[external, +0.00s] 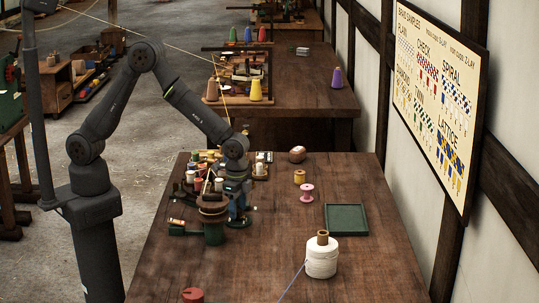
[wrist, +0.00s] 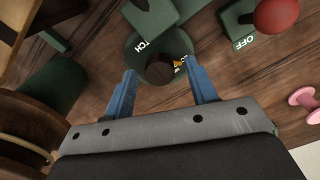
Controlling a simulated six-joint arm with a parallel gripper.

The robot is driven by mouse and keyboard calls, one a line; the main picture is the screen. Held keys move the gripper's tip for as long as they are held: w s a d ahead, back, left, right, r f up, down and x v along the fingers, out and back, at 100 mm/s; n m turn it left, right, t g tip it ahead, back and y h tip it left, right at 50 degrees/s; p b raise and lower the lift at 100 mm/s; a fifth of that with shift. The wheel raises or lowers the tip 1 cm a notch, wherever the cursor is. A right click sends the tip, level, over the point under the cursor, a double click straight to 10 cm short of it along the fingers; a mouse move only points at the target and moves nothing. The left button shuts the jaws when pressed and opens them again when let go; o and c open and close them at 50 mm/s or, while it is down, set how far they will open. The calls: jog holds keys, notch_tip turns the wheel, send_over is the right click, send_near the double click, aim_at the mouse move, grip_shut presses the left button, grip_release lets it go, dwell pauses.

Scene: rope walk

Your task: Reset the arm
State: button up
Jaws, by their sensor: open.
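My gripper (external: 238,217) is low over the near table, just right of a round wooden-topped piece on a green stand (external: 213,236). In the wrist view, my gripper's two blue fingers (wrist: 164,76) are spread apart with nothing held between them. A green round piece with a dark opening (wrist: 160,66) and partly hidden white lettering lies just beyond and between the fingertips. I cannot tell whether the fingers touch it. My arm is bent, reaching down from its column at the left.
A red knob (wrist: 277,14) stands near a green block marked "OFF". A pink spool (external: 306,194), a yellow spool (external: 299,177), a green tray (external: 346,232) and a white twine reel (external: 321,260) stand to the right. Small spools crowd behind my gripper.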

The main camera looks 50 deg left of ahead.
jog(key=m, duration=0.6)
notch_tip(320, 180, up, 6)
jog(key=shift+r, duration=0.1)
dwell(0.3)
jog(key=o, duration=1)
jog(key=shift+o, duration=0.3)
jog(key=w+a+r+n, duration=0.5)
jog(key=w+a+r, duration=0.2)
jog(key=r, duration=0.3)
jog(key=shift+a+r+g+y, duration=0.25)
jog(key=shift+a+g+y, duration=0.15)
jog(key=shift+a, duration=0.05)
jog(key=w+a+r+n+g+y, duration=0.1)
jog(key=w+a+r+n, duration=0.2)
jog(key=a+r+n, duration=0.5)
jog(key=s+a+f+m, duration=0.2)
jog(key=a+f, duration=0.1)
jog(key=f, duration=0.4)
jog(key=shift+a, duration=0.25)
